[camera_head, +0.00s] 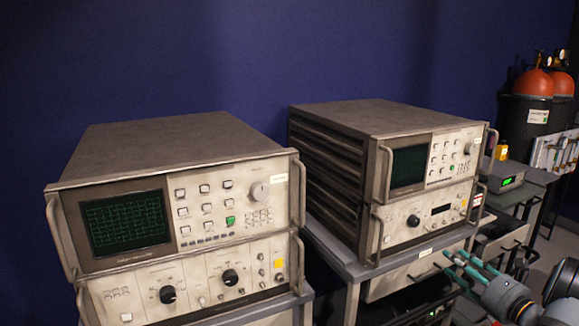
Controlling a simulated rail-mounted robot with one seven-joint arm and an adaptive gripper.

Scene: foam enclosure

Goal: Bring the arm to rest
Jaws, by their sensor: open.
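My gripper (447,262) is at the lower right, in front of the drawer under the right instrument. Its teal fingers point left and are apart, with nothing seen between them. Part of my arm (507,298) runs from it to the bottom right edge of the picture, where the rest is cut off. I cannot tell whether the fingertips touch the drawer front.
A left instrument (175,235) and a right instrument (425,185) with green screens stand on grey carts. A small green-display device (508,178) sits on a bench at the right. Red-topped cylinders (533,84) stand behind, against the blue wall (250,55).

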